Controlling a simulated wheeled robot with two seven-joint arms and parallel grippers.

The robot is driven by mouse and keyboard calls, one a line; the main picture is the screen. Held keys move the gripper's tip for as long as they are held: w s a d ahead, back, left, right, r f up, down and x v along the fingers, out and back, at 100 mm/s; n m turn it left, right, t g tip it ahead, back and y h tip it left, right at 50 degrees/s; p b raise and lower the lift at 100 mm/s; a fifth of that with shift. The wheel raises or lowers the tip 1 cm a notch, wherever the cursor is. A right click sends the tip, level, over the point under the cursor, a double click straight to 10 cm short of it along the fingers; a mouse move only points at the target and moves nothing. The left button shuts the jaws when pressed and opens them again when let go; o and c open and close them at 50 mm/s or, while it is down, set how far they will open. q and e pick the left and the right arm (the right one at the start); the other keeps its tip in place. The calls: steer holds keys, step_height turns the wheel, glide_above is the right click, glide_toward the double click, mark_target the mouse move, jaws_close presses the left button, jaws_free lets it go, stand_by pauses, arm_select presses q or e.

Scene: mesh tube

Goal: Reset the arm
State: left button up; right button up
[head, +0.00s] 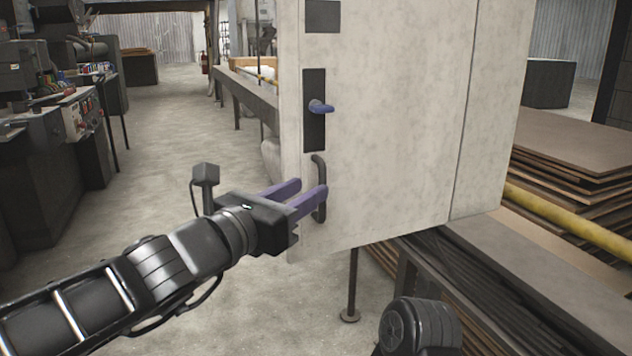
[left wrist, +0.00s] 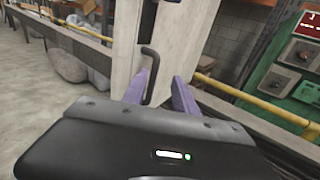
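A large pale cabinet panel (head: 390,110) carries a dark curved handle (head: 319,170) low on its left side. A small blue-purple lever (head: 320,107) sits on a black plate above the handle. My left gripper (head: 313,186) has its purple fingers apart, at the handle. In the left wrist view the handle (left wrist: 151,62) appears between the two fingers, nearer the left one; contact cannot be told. Part of my right arm shows at the bottom of the head view, but its gripper is out of frame.
A workbench with a yellow rail (head: 570,219) and stacked brown sheets (head: 575,150) stands right of the panel. Machines with control panels (head: 80,115) line the left side. The concrete floor (head: 170,130) between is open. A green machine (left wrist: 300,60) shows in the wrist view.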

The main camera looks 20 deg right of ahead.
arm_select(q)
steer(key=shift+s+a, duration=0.45)
steer(key=shift+a, duration=0.15)
